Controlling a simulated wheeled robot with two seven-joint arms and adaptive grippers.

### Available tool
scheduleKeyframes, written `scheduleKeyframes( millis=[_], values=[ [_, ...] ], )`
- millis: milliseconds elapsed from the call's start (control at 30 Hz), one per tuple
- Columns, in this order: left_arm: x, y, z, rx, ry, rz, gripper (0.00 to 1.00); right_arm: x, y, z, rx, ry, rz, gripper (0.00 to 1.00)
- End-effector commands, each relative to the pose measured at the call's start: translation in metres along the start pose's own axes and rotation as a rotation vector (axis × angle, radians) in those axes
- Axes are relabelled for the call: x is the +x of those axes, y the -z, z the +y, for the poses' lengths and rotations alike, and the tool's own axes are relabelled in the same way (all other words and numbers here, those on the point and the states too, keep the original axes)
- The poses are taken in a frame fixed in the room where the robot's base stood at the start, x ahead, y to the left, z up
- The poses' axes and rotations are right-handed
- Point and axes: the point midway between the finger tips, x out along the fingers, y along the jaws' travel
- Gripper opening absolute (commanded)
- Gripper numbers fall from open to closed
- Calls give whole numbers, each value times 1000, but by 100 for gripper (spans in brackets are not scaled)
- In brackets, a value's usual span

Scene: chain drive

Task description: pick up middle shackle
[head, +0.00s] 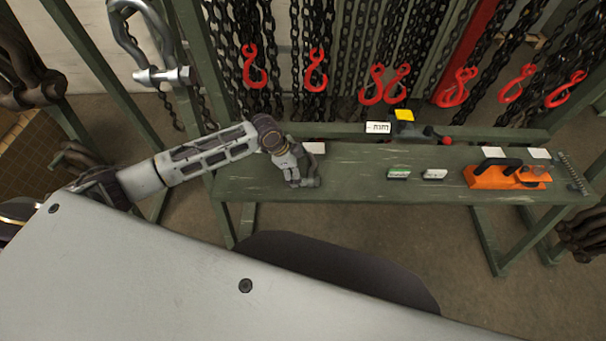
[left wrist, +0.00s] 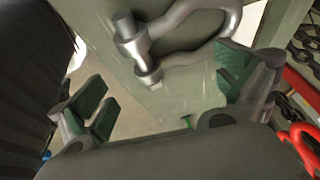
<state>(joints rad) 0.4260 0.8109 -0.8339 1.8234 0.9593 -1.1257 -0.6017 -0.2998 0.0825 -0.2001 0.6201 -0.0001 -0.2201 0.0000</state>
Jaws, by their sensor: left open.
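My left gripper (head: 300,178) is over the left part of the green bench (head: 345,180) in the head view, pointing down. In the left wrist view the left gripper (left wrist: 166,88) is open, its green-padded fingers wide apart. A grey metal shackle (left wrist: 195,22) lies on the bench at the top of that view, its pin end reaching down between the fingers. No contact with the fingers is clear. In the head view I cannot separate this shackle from the gripper. A large silver shackle (head: 165,76) hangs at upper left. My right gripper is not in view.
An orange tool (head: 505,176) sits at the bench's right. Small labels (head: 398,174) lie mid-bench. Chains with red hooks (head: 316,72) hang behind. Bare bench lies right of my gripper.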

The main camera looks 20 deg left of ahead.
Motion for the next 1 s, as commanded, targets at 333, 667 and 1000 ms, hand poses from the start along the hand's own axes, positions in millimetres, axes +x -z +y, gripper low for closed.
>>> scheduleKeyframes(
  millis=[333,667,1000],
  values=[
    [2,0,0,1,1,1,100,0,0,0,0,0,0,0],
    [15,-2,-2,-1,0,-1,100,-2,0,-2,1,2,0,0],
    [47,-5,-3,-1,1,1,100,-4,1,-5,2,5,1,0]
  ],
)
